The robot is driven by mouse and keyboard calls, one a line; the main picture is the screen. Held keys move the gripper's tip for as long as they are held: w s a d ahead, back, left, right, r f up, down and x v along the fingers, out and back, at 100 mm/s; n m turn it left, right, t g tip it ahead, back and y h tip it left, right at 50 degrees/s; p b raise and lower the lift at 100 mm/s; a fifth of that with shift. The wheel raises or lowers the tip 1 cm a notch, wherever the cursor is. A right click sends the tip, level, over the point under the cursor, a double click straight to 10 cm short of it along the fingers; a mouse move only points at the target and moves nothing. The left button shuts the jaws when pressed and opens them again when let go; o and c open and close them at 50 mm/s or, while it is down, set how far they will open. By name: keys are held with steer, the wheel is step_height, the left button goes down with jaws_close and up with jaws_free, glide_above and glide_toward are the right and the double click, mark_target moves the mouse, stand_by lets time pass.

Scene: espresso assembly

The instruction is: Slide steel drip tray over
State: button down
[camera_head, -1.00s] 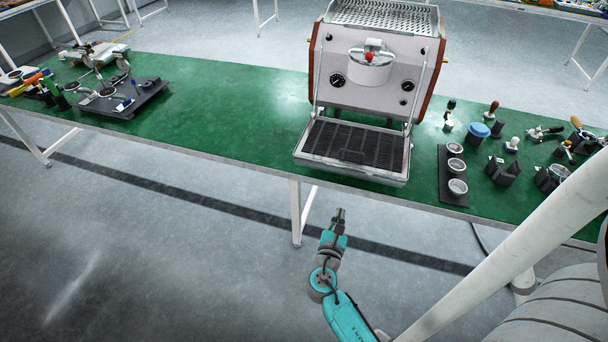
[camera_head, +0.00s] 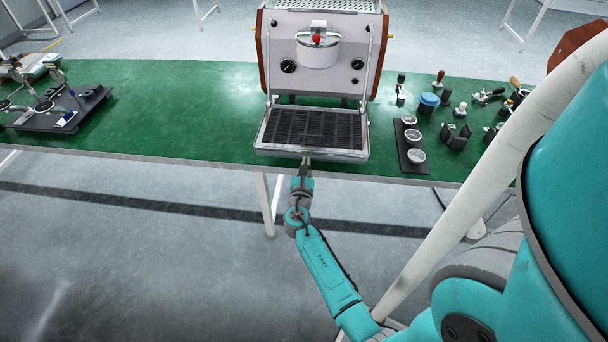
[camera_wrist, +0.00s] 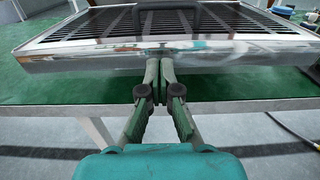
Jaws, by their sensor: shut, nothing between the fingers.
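The steel drip tray (camera_head: 313,132) has a shiny rim and a dark slatted grate, and sits at the front of the espresso machine (camera_head: 320,60), by the front edge of the green table. In the wrist view the tray's front wall (camera_wrist: 170,60) spans the picture, with a dark handle-like bar (camera_wrist: 172,14) on the grate. My gripper (camera_head: 306,162) is at the middle of the tray's front edge. In the wrist view its fingers (camera_wrist: 160,68) are closed together, empty, with tips at the lower part of the front wall. Whether they touch it is hard to tell.
To the right of the tray stands a dark holder (camera_head: 411,145) with three metal baskets. A blue-topped round item (camera_head: 429,101) and several small tools lie beyond it. A dark stand (camera_head: 65,108) is at the far left. The green table (camera_head: 180,115) between is clear.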

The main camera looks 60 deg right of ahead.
mark_target(307, 155)
steer(key=shift+w+d, duration=0.25)
steer(key=shift+d, duration=0.45)
steer(key=x, duration=0.6)
steer(key=shift+a, duration=0.1)
